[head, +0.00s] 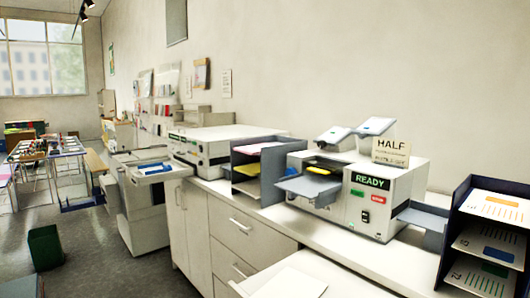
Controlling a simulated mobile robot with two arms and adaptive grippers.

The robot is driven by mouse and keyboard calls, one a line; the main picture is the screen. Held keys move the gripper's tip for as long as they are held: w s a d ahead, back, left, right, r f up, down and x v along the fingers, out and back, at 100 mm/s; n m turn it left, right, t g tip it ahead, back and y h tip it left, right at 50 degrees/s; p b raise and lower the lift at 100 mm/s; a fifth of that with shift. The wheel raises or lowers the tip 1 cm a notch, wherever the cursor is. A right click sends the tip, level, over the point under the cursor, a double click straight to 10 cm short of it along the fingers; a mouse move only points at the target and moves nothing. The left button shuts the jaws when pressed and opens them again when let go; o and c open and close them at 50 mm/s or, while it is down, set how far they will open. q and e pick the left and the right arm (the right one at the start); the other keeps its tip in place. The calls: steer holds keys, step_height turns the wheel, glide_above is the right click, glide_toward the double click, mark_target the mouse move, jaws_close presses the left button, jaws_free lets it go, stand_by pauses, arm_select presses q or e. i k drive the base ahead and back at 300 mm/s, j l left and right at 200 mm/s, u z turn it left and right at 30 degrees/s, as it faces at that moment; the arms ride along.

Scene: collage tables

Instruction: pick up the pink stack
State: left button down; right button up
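The pink stack (258,147) lies on the top level of a dark grey paper sorter (279,162) on the white counter. It shows as a thin pink sheet edge, partly hidden by the sorter's side wall. Yellow paper (247,168) lies on a level below it. Neither of my grippers is in view.
A white machine reading READY (386,195), with a grey tray in front, stands right of the sorter. Another white machine (210,148) stands left. A dark sorter (468,187) with printed sheets is far right. A green bin (44,247) stands on open floor.

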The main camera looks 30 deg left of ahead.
mark_target(253, 150)
steer(key=i+j+z, duration=0.1)
steer(key=j, duration=0.25)
steer(key=i+j, duration=0.3)
steer(key=i+j+z, duration=0.15)
steer(key=j, duration=0.2)
steer(key=i+j, duration=0.2)
steer(key=j, duration=0.15)
steer(key=z, duration=0.05)
